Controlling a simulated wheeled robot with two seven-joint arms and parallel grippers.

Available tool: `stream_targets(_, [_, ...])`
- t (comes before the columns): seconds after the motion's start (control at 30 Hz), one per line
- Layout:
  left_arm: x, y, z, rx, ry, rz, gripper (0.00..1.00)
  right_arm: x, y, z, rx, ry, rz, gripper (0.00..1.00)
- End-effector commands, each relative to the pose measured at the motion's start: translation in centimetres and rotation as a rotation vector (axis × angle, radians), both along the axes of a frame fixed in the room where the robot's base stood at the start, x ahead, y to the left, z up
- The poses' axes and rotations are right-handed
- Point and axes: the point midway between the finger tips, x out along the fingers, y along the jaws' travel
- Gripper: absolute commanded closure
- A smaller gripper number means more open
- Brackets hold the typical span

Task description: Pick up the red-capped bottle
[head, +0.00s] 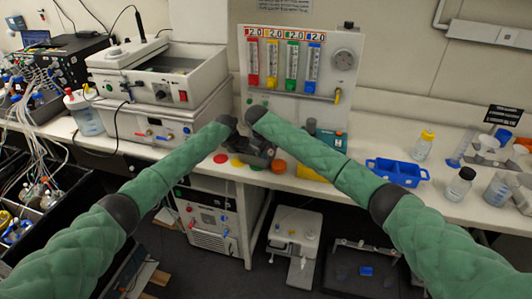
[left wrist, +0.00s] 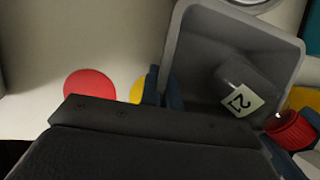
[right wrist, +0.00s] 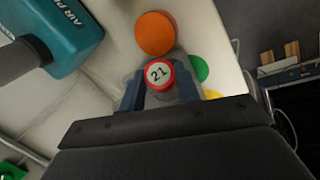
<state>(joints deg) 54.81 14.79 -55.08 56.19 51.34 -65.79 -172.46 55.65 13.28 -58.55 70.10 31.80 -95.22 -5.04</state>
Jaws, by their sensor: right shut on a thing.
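In the head view both grippers meet over the bench front.
Coloured discs, such as a red one (head: 221,158) and an orange one (head: 279,167), mark the bench front. A blue rack (head: 397,172) and several bottles stand at the right. A teal air pump (right wrist: 70,40) and a flowmeter panel (head: 300,65) stand behind.

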Motion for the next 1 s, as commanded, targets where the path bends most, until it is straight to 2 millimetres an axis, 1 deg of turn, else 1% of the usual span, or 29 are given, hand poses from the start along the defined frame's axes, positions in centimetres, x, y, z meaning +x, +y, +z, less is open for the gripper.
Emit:
stream_targets(0.17, [0.0, 0.0, 0.0, 0.000, 0.000, 0.000, 1.00, 0.1, 0.0, 1.8, 0.002, -0.003, 0.000, 1.00])
stream_targets(0.4, [0.0, 0.0, 0.0, 0.000, 0.000, 0.000, 1.00, 0.1, 0.1, 6.1, 0.002, -0.003, 0.001, 1.00])
stream_targets(0.5, [0.0, 0.0, 0.0, 0.000, 0.000, 0.000, 1.00, 0.1, 0.1, 7.7, 0.001, -0.003, 0.001, 1.00])
stream_targets(0.6, [0.0, 0.0, 0.0, 0.000, 0.000, 0.000, 1.00, 0.1, 0.0, 8.9, 0.001, -0.002, 0.000, 1.00])
stream_targets(0.77, [0.0, 0.0, 0.0, 0.000, 0.000, 0.000, 1.00, 0.2, 0.4, 10.1, -0.008, 0.013, -0.049, 1.00])
stream_targets(1.0, [0.0, 0.0, 0.0, 0.000, 0.000, 0.000, 1.00, 0.6, 1.4, 10.7, -0.037, 0.079, -0.254, 1.00])
